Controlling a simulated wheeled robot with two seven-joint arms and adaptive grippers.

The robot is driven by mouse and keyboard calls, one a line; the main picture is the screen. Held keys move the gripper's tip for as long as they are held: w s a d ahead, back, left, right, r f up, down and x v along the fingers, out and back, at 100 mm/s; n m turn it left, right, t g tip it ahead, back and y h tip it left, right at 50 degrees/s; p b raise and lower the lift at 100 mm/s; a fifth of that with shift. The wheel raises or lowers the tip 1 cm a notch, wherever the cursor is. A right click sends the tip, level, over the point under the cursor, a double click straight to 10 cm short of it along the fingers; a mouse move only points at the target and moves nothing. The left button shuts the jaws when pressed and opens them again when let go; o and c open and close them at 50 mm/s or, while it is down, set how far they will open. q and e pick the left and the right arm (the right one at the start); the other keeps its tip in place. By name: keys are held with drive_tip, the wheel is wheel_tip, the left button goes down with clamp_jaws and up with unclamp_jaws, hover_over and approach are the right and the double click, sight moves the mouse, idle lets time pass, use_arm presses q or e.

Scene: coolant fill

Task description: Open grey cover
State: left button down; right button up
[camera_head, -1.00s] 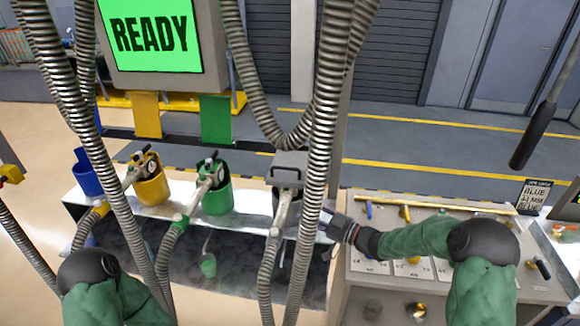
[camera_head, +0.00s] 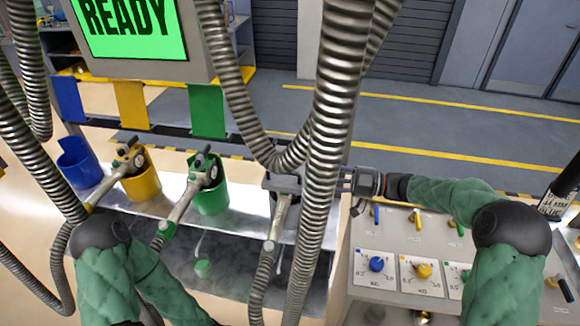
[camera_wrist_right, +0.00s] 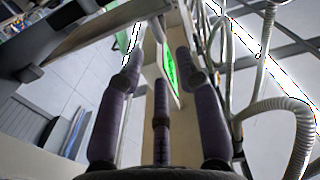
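The grey cover (camera_head: 282,183) is at the top of the grey holder, right of the green one. A thick hose crosses in front of its right part, so I cannot tell how far it is raised. My right gripper (camera_head: 344,181) is just right of that hose at the cover's height, fingers pointing left. In the right wrist view its fingers (camera_wrist_right: 159,65) are spread with nothing between them. A flat pale panel (camera_wrist_right: 95,35) lies beyond the left finger; I cannot tell if it is the cover.
Thick ribbed hoses (camera_head: 335,130) hang before the holders. Green (camera_head: 211,197), yellow (camera_head: 142,186) and blue (camera_head: 80,165) holders stand left on the bench. A panel with knobs (camera_head: 395,295) is below my right forearm. A green READY screen (camera_head: 130,30) is upper left.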

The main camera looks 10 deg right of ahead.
sight(288, 173)
drive_tip(key=b+x, duration=0.1)
drive_tip(key=x, duration=0.9)
drive_tip(key=shift+s, duration=0.1)
clamp_jaws()
